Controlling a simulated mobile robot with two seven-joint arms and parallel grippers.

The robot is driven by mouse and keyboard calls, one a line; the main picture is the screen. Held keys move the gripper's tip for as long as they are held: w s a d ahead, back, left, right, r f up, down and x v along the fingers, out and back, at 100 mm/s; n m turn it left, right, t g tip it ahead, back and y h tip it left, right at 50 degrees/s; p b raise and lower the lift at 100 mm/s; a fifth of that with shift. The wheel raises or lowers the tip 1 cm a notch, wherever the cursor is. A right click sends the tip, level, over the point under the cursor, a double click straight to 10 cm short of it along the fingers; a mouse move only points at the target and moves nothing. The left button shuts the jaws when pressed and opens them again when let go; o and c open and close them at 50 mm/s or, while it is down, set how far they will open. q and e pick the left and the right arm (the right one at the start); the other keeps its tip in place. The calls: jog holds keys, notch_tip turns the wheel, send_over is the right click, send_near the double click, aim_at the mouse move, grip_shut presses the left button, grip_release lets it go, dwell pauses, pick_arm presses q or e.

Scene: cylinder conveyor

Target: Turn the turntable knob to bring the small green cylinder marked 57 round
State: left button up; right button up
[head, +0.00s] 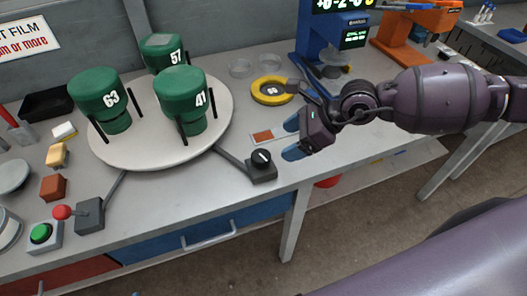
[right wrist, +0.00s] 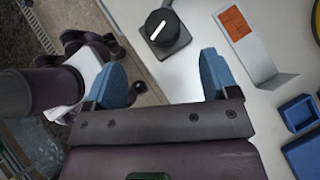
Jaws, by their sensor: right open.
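The round white turntable (head: 140,150) carries green cylinders marked 63 (head: 97,90), 41 (head: 180,92) and 57 (head: 162,50); 57 stands at the back, partly hidden by 41. The black knob (head: 261,158) with a white pointer line sits on a dark base at the bench's front edge, right of the turntable. It also shows in the right wrist view (right wrist: 163,26), beyond the fingertips. My right gripper (head: 293,138) has blue fingers, is open and empty, and is to the right of the knob, not touching it. It also shows in the right wrist view (right wrist: 158,75). My left gripper is not in view.
A red-knobbed lever box (head: 90,215) and a green button (head: 40,234) stand at the front left. A yellow ring (head: 272,90), an orange-marked plate (head: 263,136) and a blue device (head: 325,40) are behind the knob. Small blocks lie left of the turntable.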

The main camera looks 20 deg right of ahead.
aim_at(261, 155)
jog(key=x, duration=1)
jog(key=shift+w+f, duration=0.1)
jog(key=shift+f, duration=0.05)
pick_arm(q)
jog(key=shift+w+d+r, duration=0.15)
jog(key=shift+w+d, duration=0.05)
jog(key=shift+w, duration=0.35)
pick_arm(e)
jog(key=shift+c, duration=0.2)
